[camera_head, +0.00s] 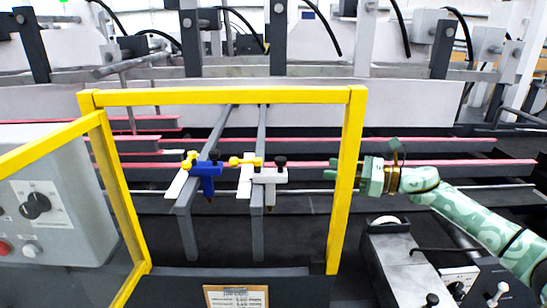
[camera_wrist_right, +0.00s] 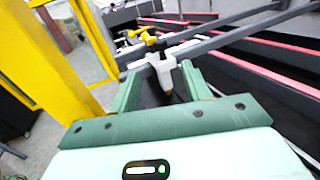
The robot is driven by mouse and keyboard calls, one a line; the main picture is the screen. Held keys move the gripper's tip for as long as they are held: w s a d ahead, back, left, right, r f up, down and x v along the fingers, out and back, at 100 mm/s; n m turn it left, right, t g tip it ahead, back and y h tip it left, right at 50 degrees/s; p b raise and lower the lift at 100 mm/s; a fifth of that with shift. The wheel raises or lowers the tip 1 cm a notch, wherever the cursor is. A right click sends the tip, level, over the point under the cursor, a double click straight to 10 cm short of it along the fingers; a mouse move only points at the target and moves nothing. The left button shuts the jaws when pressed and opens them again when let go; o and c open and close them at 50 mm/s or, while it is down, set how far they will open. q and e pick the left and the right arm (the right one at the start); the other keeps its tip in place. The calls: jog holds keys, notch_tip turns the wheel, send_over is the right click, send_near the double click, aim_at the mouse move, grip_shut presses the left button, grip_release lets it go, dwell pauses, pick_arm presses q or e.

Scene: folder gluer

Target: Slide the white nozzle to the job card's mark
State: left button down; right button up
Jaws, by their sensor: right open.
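The white nozzle (camera_head: 270,177) sits on the right of two dark rails, with a black knob on top and a yellow fitting at its left. It also shows in the right wrist view (camera_wrist_right: 163,68), beyond the fingertips and lined up between them. My right gripper (camera_head: 335,175) is open and empty, to the right of the nozzle and clearly apart from it. A yellow post partly covers its fingers. In the wrist view the two green fingers (camera_wrist_right: 160,82) are spread. The job card (camera_head: 236,297) is at the bottom edge, cut off; its mark is not readable. My left gripper is not in view.
A blue nozzle (camera_head: 207,170) sits on the left rail (camera_head: 188,230). A yellow guard frame (camera_head: 220,97) stands around the rails, its right post close to my right gripper. A grey control box (camera_head: 50,200) is at left. A grey unit with levers (camera_head: 395,265) is at lower right.

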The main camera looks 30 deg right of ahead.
aim_at(280, 158)
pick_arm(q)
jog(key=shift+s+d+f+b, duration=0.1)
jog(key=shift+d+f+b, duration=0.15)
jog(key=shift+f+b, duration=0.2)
pick_arm(e)
jog(key=x, duration=1.5)
